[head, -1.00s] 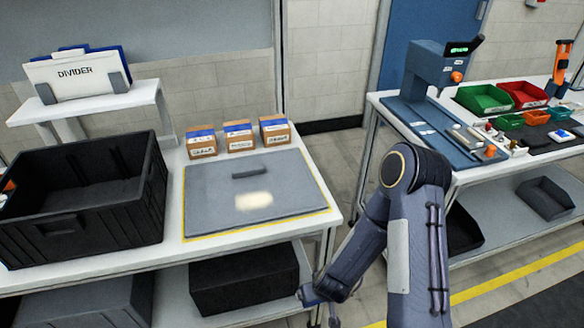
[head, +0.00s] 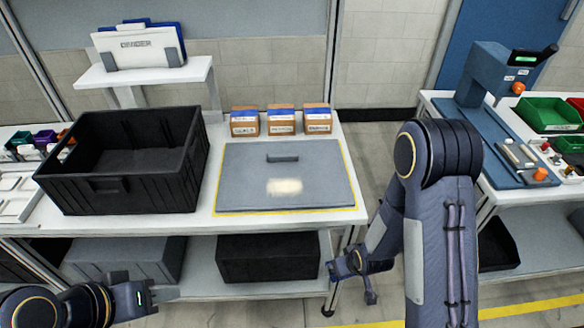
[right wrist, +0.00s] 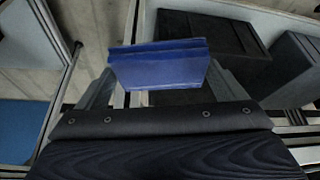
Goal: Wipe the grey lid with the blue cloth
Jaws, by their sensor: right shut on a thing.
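The grey lid (head: 245,180) lies flat on the white table inside a yellow outline, with a dark handle (head: 283,158) and a pale smudge (head: 284,187) on top. The blue cloth (right wrist: 160,66) shows in the right wrist view as a folded block between the fingers of my right gripper (right wrist: 155,88), which is shut on it. In the head view my right gripper (head: 352,268) hangs beyond the table's front right corner, lower than the lid; the cloth is hard to make out there. My left gripper (head: 160,295) is at the lower left, its finger gap unclear.
A black crate (head: 75,190) stands left of the lid. Three small boxes (head: 282,122) with blue tops line the back edge. A divider rack (head: 140,52) stands behind the crate. A second bench (head: 500,190) stands at the right.

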